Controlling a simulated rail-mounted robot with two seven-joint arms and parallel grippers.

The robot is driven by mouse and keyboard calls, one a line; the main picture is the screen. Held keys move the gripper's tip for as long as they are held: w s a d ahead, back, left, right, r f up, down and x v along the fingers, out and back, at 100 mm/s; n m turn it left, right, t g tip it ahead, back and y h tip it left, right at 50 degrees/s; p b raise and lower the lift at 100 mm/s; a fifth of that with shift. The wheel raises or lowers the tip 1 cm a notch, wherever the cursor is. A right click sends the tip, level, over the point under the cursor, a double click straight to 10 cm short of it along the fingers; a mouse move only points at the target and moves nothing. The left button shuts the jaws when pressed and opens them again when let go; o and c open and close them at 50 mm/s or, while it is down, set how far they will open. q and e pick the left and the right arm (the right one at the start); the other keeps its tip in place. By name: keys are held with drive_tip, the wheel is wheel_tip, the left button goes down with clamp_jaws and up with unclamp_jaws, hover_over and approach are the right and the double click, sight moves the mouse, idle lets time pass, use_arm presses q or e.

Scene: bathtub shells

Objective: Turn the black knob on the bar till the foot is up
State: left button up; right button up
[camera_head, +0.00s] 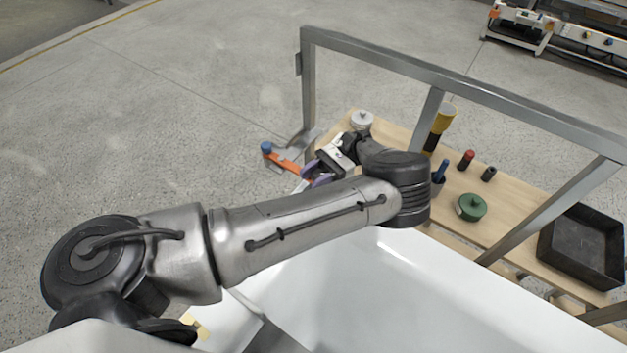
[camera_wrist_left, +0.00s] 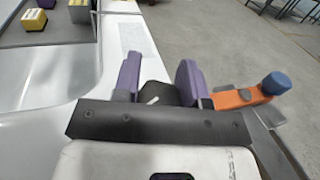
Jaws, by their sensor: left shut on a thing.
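My left gripper (camera_head: 317,172) is at the far rim of the white tub, its purple fingers pointing down and partly hidden by the wrist. In the left wrist view, the gripper (camera_wrist_left: 158,82) is shut on a black piece, the black knob (camera_wrist_left: 160,93), which shows between the two purple fingers with a white mark on it. An orange bar (camera_head: 287,164) with a blue end (camera_head: 266,148) sticks out beside the fingers. The bar also shows at the right in the left wrist view (camera_wrist_left: 232,98). I cannot make out the foot. My right gripper is not in view.
The white tub (camera_head: 400,285) lies below my left arm. A grey metal frame (camera_head: 450,80) stands behind it. The floor at left is clear.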

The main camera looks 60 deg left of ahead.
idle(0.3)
use_arm(q)
drive_tip(key=o, duration=0.9)
